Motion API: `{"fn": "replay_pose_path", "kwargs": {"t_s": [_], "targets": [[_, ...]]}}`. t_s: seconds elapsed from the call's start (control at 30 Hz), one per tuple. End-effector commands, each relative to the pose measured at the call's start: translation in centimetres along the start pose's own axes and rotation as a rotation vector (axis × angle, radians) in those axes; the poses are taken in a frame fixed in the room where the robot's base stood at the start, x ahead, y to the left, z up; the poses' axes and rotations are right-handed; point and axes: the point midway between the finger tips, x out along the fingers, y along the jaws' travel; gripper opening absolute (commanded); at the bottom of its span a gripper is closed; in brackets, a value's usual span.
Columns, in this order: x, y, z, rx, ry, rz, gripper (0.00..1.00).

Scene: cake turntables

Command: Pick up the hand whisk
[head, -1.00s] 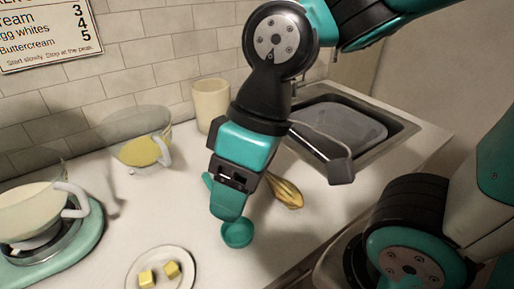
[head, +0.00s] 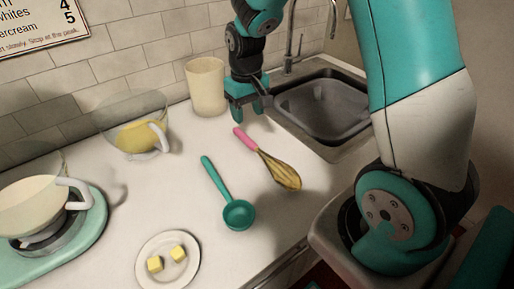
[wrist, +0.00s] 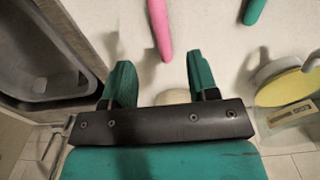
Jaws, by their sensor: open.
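The hand whisk (head: 276,168) lies on the white counter, with a pink handle pointing to the back left and golden wires toward the front right. In the wrist view only its pink handle (wrist: 159,28) shows, ahead of the gap between my fingers and nearer the top edge. My gripper (head: 245,114) is open and empty, at the back of the counter just beyond the handle's end. In the wrist view its two teal fingers (wrist: 161,80) stand apart with nothing between them but counter and a pale round shape.
A teal scoop (head: 238,213) lies left of the whisk. A cream canister (head: 206,86) stands close left of my gripper, and a sink (head: 320,110) lies to its right.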

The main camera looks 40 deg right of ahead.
Motion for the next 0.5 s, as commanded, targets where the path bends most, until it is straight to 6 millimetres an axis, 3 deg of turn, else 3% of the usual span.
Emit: {"fn": "replay_pose_path", "kwargs": {"t_s": [0.2,0.5], "targets": [[3.7,-0.1,0.0,-0.001,-0.003,-0.001,0.54],[6.2,-0.1,0.0,-0.002,-0.004,-0.001,0.54]]}}
